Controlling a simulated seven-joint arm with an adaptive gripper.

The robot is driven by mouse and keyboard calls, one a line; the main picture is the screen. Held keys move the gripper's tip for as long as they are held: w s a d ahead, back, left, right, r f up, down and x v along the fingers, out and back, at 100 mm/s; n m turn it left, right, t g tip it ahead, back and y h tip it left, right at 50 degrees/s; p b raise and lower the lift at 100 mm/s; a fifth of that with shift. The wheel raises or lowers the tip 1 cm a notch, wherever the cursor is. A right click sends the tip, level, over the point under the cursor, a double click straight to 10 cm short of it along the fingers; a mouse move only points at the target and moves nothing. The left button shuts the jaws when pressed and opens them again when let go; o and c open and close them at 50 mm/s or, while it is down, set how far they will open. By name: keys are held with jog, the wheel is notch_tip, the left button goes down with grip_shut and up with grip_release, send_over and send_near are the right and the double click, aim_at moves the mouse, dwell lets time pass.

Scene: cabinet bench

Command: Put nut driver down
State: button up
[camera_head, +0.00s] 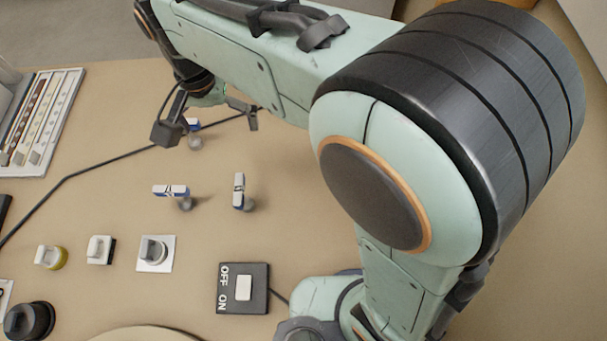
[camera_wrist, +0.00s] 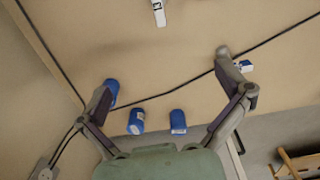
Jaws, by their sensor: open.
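My gripper (camera_head: 210,126) is over the far left part of the bench, its two fingers spread wide. In the wrist view my gripper (camera_wrist: 163,75) is open, with nothing held between the fingertips. No nut driver can be made out with certainty. A small blue-and-white piece with a grey end (camera_head: 194,141) lies between or below the fingers in the head view; its height relation to them is unclear. In the wrist view, blue cylinders (camera_wrist: 136,121) and (camera_wrist: 178,121) lie between the fingers, and another blue cylinder (camera_wrist: 111,92) is by the left fingertip.
Two blue-and-white pieces (camera_head: 171,190) and (camera_head: 239,190) stand on the open bench. An OFF/ON switch box (camera_head: 257,303), several knobs (camera_head: 100,249) and a panel (camera_head: 43,120) are nearby. A dark cable (camera_head: 108,160) crosses the bench beneath my gripper.

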jog(key=s+d+r, duration=0.1)
jog(key=s+d, duration=0.1)
jog(key=d, duration=0.5)
jog(key=s+d+r, duration=0.1)
jog(key=s+d, duration=0.2)
jog(key=d, duration=0.4)
jog(key=s+d+f, duration=0.2)
jog(key=s+d, duration=0.4)
jog(key=s, duration=0.2)
jog(key=shift+s+d+f+n+y, duration=0.25)
jog(key=shift+s+d+n+y, duration=0.05)
jog(key=shift+s+n+y, duration=0.1)
jog(key=shift+w, duration=0.1)
